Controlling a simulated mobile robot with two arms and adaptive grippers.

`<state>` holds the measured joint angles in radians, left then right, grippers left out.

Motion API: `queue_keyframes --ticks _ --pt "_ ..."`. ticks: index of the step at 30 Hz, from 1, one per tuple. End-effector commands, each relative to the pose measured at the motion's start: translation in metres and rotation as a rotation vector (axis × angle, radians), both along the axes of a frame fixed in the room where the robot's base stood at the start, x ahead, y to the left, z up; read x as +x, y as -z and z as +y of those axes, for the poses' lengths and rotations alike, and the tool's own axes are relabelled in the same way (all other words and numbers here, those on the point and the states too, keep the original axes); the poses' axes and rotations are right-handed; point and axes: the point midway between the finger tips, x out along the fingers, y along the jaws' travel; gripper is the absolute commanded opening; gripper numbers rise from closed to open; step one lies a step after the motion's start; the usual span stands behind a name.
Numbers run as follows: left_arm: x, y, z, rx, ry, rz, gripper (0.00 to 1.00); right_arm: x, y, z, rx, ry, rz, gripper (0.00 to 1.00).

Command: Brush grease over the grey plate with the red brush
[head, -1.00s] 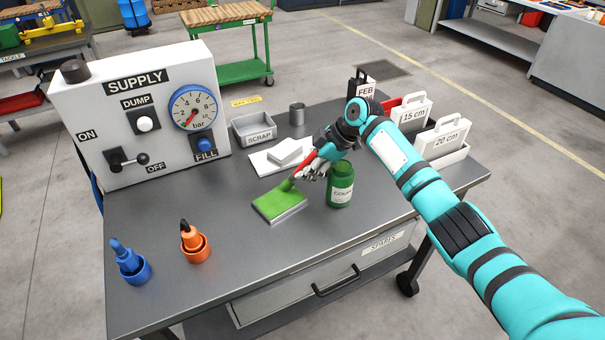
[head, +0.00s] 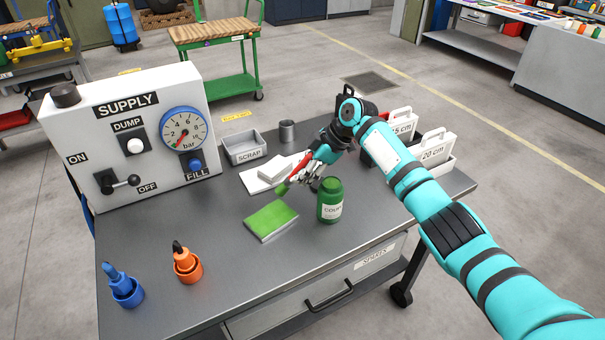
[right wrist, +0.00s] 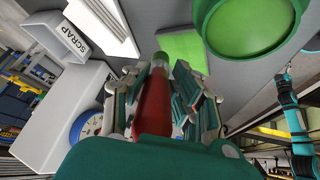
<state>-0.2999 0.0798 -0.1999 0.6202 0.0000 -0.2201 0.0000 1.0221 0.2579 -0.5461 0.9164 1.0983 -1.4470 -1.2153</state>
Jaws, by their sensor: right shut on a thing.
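The grey plate (head: 272,222) lies on the bench with its top covered in green; its grey edge shows at the front. It also shows in the right wrist view (right wrist: 184,50). My right gripper (head: 303,178) is shut on the red brush (head: 296,172), whose green-coated tip (head: 283,188) is up and behind the plate, apart from it. The red handle fills the jaws in the right wrist view (right wrist: 153,105). The green jar (head: 330,201), open at the top, stands just right of the plate. My left gripper is not in view.
A supply panel (head: 130,135) with gauge and lever stands at the left. A scrap tray (head: 244,147), white pads (head: 272,172) and a grey cup (head: 286,132) are behind. Blue (head: 125,290) and orange (head: 187,266) holders stand front left. White labelled cases (head: 432,150) are at right.

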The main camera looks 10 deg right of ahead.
Motion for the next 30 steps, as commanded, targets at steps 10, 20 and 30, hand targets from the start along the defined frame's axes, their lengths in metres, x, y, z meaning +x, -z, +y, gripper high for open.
queue_keyframes --ticks 10,20,30 --pt "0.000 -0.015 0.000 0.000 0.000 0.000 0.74 0.000 -0.021 0.000 0.001 0.000 -0.001 0.00" --pt "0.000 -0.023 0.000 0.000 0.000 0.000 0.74 0.000 -0.031 0.001 0.002 -0.001 -0.003 0.00" --pt "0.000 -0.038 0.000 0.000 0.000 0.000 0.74 0.000 -0.052 0.001 0.001 0.000 -0.001 0.00"
